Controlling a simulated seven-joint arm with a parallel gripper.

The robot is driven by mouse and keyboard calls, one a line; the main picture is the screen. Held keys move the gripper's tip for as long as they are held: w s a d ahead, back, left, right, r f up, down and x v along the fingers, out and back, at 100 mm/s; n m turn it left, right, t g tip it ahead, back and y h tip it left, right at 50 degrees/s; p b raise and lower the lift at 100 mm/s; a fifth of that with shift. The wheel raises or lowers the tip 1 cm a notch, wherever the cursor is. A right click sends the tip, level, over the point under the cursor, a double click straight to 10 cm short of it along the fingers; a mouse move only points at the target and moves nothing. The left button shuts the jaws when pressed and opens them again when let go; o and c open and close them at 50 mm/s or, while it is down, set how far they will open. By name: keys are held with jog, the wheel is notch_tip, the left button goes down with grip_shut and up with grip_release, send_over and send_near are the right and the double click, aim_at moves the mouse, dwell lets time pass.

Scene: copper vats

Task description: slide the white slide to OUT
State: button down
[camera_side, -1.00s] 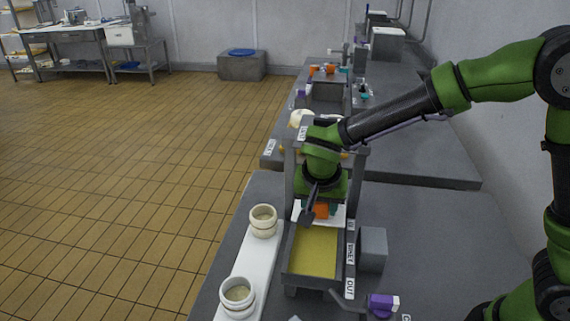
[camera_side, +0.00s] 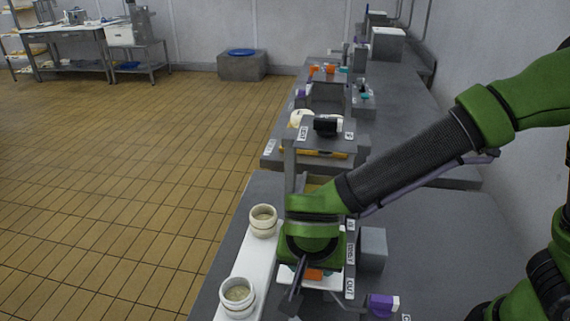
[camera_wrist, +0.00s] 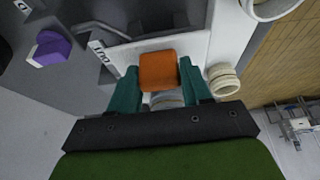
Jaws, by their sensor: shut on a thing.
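The white slide (camera_side: 330,284) is a flat plate with an orange grip block (camera_side: 314,274). It is at the near end of the grey frame, beside the OUT label (camera_side: 349,288). My gripper (camera_wrist: 158,72) is shut on the orange block (camera_wrist: 158,71), with one teal finger on each side. In the wrist view the white slide (camera_wrist: 190,44) spreads beneath the fingers and the OUT label (camera_wrist: 100,51) is at its left edge. My wrist hides most of the frame and the vat below it in the side view.
Two cream jars (camera_side: 263,221) (camera_side: 237,297) stand on a white strip (camera_side: 251,264) left of the frame. A grey box (camera_side: 373,249) is on its right. A purple block (camera_side: 382,304) sits near the front right. A second bench with more fixtures lies behind.

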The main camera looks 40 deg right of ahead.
jog(key=shift+s+a, duration=0.25)
jog(key=c, duration=0.9)
grip_release()
jog(key=o, duration=0.3)
jog(key=shift+o, duration=0.2)
jog(key=shift+w+d, duration=0.1)
jog(key=shift+r, duration=0.1)
jog(key=v, duration=1.6)
jog(key=shift+r, duration=0.35)
